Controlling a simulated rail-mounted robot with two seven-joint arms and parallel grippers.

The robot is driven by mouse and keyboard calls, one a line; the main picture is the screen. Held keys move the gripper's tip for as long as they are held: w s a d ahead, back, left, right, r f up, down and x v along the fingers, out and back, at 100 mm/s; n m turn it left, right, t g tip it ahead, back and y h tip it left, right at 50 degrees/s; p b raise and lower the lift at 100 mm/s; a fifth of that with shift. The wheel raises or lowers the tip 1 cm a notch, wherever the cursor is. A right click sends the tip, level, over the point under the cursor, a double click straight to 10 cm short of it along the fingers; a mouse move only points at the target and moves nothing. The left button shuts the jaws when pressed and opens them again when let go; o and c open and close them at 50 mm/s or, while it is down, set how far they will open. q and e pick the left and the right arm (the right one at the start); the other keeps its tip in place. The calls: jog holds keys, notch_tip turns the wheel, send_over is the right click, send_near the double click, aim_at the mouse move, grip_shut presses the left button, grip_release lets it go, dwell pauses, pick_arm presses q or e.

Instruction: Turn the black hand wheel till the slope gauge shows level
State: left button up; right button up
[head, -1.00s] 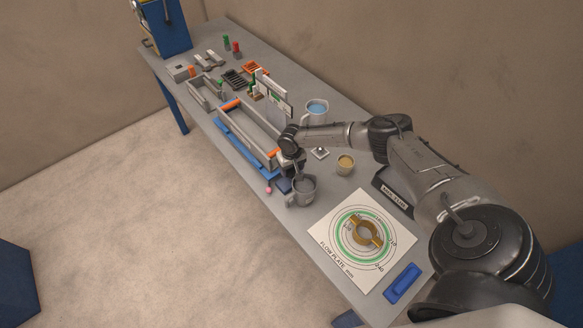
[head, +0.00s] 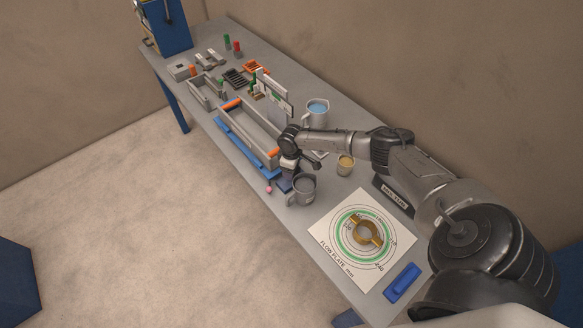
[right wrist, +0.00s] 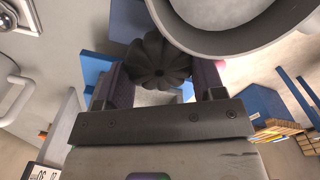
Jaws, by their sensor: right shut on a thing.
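The black hand wheel (right wrist: 158,62) is a dark, lobed knob. In the right wrist view it sits between the two fingers of my right gripper (right wrist: 163,76), which is shut on it. In the head view my right gripper (head: 288,168) is at the near end of the long grey trough (head: 262,128) on its blue base (head: 240,145). There my wrist and gripper hide the wheel. I cannot make out a slope gauge reading; an upright white panel with green marks (head: 274,93) stands behind the trough. My left gripper is in neither view.
A grey mug (head: 302,190) stands very close to my right gripper; its rim (right wrist: 228,45) looms over the wheel in the wrist view. A mug of blue liquid (head: 317,112) and a tan cup (head: 346,165) stand behind. The flow plate sheet (head: 335,255) lies nearer.

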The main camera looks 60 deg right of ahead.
jog(key=shift+n, duration=0.5)
jog(key=o, duration=0.9)
notch_tip(320, 180, up, 14)
jog(key=shift+f, duration=0.1)
dwell(0.3)
